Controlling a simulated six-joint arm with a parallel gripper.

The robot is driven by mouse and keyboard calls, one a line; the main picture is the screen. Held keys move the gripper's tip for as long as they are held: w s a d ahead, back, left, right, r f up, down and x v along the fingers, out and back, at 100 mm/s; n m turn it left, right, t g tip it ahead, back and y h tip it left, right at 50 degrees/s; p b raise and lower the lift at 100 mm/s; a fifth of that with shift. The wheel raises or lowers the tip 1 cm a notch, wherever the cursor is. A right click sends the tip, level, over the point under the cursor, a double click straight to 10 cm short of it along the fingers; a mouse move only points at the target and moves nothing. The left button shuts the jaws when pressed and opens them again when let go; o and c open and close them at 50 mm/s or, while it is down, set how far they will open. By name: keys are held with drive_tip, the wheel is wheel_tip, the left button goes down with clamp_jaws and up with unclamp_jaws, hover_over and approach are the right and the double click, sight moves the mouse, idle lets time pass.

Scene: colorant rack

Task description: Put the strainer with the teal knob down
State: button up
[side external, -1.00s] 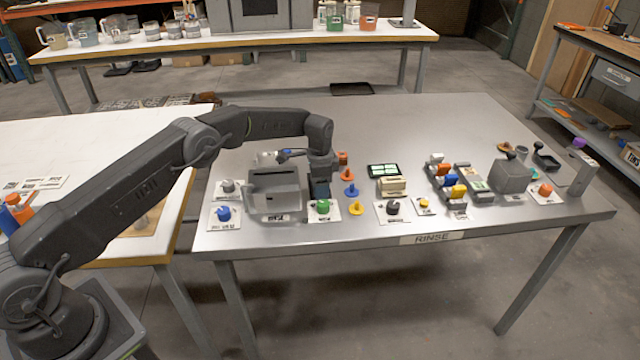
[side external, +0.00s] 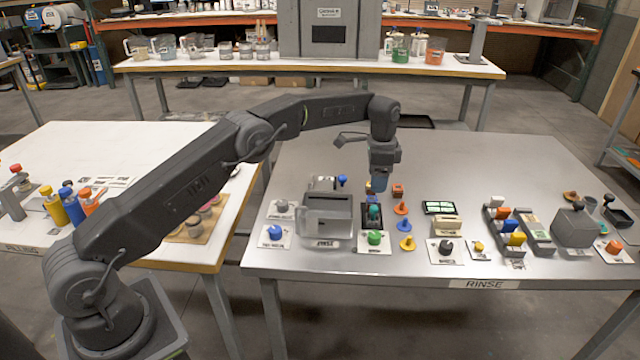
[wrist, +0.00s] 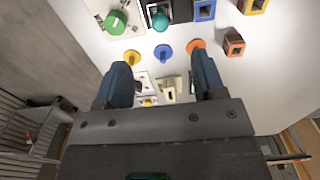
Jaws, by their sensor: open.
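The teal knob (side external: 374,212) of the strainer stands upright in a dark square frame on the steel table, just right of the grey box-shaped machine. In the wrist view the teal knob (wrist: 161,22) is at the top edge, inside the black frame. The strainer body below the knob is hard to make out. My gripper (side external: 379,187) is above the table, over or a little behind the teal knob. In the wrist view my gripper (wrist: 162,74) has its two fingers wide apart with nothing between them, and the knob is apart from both.
A green knob (side external: 375,237) on a white card stands in front. Orange (side external: 401,208), blue (side external: 403,225) and yellow (side external: 407,243) flanged pieces stand close on the right. The grey machine (side external: 326,218) stands left. The table's back area is clear.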

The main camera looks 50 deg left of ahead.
drive_tip(key=s+d+r+n+t, duration=0.2)
drive_tip(key=s+r+n+t, duration=0.15)
drive_tip(key=s+r, duration=1.55)
drive_tip(key=s+d+f+n+t, duration=0.1)
drive_tip(key=s+n, duration=0.4)
drive_tip(key=s, duration=1.8)
drive_tip(key=shift+d+f+t, duration=0.15)
drive_tip(key=shift+f+t, duration=0.4)
drive_tip(key=shift+f, duration=0.15)
drive_tip(key=shift+n, duration=0.25)
